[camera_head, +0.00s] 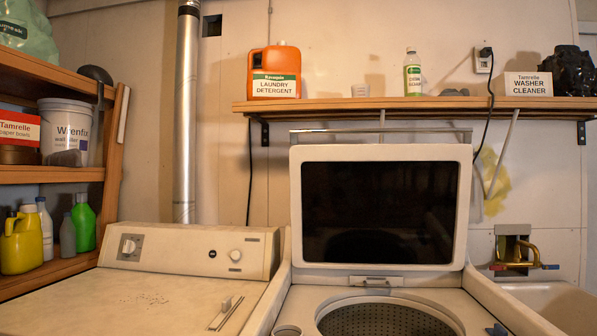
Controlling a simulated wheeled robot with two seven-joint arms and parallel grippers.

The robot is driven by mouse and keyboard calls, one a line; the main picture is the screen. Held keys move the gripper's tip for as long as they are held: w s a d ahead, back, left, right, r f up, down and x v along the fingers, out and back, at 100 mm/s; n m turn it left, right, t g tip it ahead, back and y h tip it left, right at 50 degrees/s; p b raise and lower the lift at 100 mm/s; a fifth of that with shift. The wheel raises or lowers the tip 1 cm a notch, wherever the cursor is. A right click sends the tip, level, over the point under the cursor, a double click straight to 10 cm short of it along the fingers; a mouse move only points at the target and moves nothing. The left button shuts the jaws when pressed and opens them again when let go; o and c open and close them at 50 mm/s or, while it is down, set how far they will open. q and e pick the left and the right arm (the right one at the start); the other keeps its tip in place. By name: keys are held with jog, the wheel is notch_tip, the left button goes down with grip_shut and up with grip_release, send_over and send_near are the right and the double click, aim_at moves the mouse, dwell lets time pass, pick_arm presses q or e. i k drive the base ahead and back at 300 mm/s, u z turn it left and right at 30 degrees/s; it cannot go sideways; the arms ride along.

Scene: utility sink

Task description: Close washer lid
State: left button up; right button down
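The washer lid (380,212) stands raised and upright at the back of the washer (277,312). It has a pale frame around a dark panel. The round drum opening (388,318) lies uncovered below it, cut off by the bottom edge of the view. Neither of my grippers shows in the head view, so I cannot see whether they are open or shut.
A wooden wall shelf (430,103) above the lid holds a laundry detergent jug (273,71) and a cleaner bottle (412,74). A dryer-like machine (150,297) and a bottle rack (62,175) stand left. A sink (560,304) is at right. Space before the lid looks clear.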

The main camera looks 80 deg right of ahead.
aim_at(405, 206)
jog(key=u, duration=0.55)
jog(key=k, duration=2.5)
jog(key=z, duration=1.3)
